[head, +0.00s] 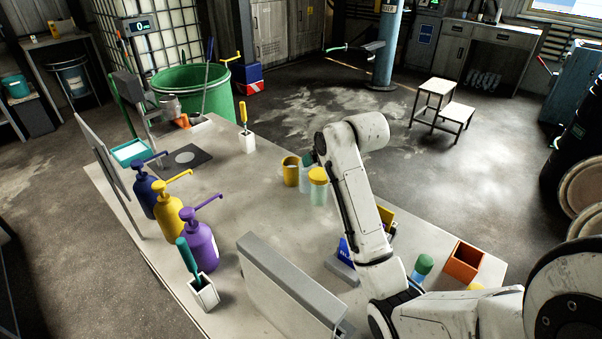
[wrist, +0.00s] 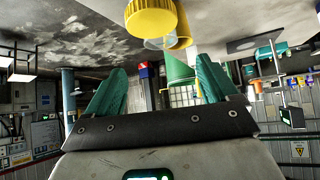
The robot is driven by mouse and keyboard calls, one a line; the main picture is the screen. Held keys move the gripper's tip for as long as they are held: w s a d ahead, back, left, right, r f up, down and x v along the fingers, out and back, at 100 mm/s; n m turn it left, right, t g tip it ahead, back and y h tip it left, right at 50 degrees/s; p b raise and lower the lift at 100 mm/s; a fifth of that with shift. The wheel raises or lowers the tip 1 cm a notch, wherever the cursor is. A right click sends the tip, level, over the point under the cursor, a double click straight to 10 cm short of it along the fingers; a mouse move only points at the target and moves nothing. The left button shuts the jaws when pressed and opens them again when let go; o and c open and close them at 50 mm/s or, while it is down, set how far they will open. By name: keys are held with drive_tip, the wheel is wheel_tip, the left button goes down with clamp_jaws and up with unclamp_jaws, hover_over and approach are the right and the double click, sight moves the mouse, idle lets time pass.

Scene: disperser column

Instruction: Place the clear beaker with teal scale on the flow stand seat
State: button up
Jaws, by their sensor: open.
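My gripper (wrist: 160,88) has two teal fingers spread wide with nothing between them. In the head view it is mostly hidden behind my arm, with a teal part (head: 308,159) showing. A pale clear vessel (head: 305,180), perhaps the beaker, stands partly hidden between an amber cup (head: 290,171) and a yellow-lidded clear jar (head: 319,188); its scale cannot be made out. In the wrist view the yellow lid (wrist: 150,18) and amber cup (wrist: 181,42) are beyond the fingers. A dark plate with a pale disc (head: 185,157), perhaps the stand seat, lies at the far left.
Blue, yellow and purple pump bottles (head: 199,245) line the left edge. A grey panel (head: 290,285) stands at the front. A teal-topped clear container (head: 422,268) and an orange box (head: 464,261) are at right. The table's middle (head: 240,200) is clear.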

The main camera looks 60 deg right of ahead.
drive_tip(key=x, duration=0.4)
drive_tip(key=shift+w+d+f, duration=0.2)
drive_tip(key=shift+w+d, duration=0.05)
drive_tip(key=shift+p+x, duration=0.55)
drive_tip(key=shift+x, duration=2.3)
drive_tip(key=shift+a, duration=0.15)
clamp_jaws()
drive_tip(key=shift+r, duration=0.1)
wheel_tip(320, 180, up, 18)
drive_tip(key=b, duration=0.1)
drive_tip(key=shift+b, duration=0.35)
